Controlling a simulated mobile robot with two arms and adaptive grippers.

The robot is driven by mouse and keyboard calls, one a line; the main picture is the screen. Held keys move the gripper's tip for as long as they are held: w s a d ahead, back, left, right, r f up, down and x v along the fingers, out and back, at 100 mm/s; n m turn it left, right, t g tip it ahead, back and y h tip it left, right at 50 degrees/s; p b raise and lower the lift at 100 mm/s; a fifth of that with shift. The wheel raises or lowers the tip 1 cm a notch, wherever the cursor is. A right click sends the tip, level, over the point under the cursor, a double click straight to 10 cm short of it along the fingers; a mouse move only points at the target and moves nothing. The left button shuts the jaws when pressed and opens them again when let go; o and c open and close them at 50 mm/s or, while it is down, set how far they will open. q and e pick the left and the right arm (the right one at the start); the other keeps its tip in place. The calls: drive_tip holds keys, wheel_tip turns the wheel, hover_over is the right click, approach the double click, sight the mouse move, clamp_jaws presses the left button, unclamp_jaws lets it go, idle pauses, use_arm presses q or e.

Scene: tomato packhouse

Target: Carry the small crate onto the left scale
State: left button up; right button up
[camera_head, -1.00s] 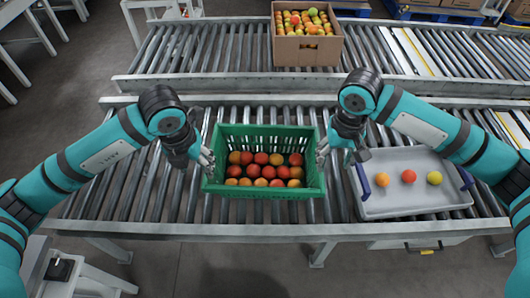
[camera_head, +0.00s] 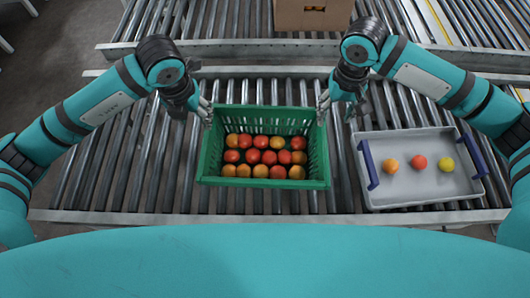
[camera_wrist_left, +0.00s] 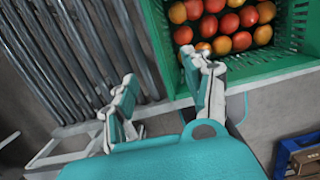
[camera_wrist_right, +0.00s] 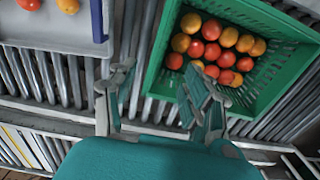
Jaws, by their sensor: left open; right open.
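The small crate (camera_head: 318,168) is green, slatted and filled with several red and orange tomatoes. It sits level on the roller conveyor. My left gripper (camera_head: 208,110) is open at the crate's left side. In the left wrist view its fingers (camera_wrist_left: 160,98) are apart, one overlapping the crate's rim (camera_wrist_left: 270,72). My right gripper (camera_head: 324,106) is open at the crate's right side. In the right wrist view one finger of this gripper (camera_wrist_right: 155,105) overlaps the crate's wall (camera_wrist_right: 166,62). I cannot tell whether either gripper touches the crate. No scale is recognisable in view.
A grey tray (camera_head: 420,196) with blue handles and three fruits lies close to the right of the crate. A cardboard box (camera_head: 312,18) stands on the far conveyor. The rollers (camera_head: 135,165) left of the crate are clear.

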sight(207, 139)
use_arm(q)
drive_tip(key=f, duration=0.5)
drive_tip(key=w+f, duration=0.1)
drive_tip(key=f, duration=0.4)
drive_tip(key=w+f, duration=0.1)
drive_tip(key=f, duration=0.5)
drive_tip(key=shift+w, duration=0.15)
use_arm(e)
wheel_tip(207, 139, down, 16)
drive_tip(key=shift+f, duration=0.1)
use_arm(q)
drive_tip(key=shift+c, duration=0.4)
use_arm(e)
drive_tip(key=shift+c, duration=0.4)
use_arm(q)
clamp_jaws()
use_arm(e)
clamp_jaws()
use_arm(q)
drive_tip(key=shift+w+r, duration=0.1)
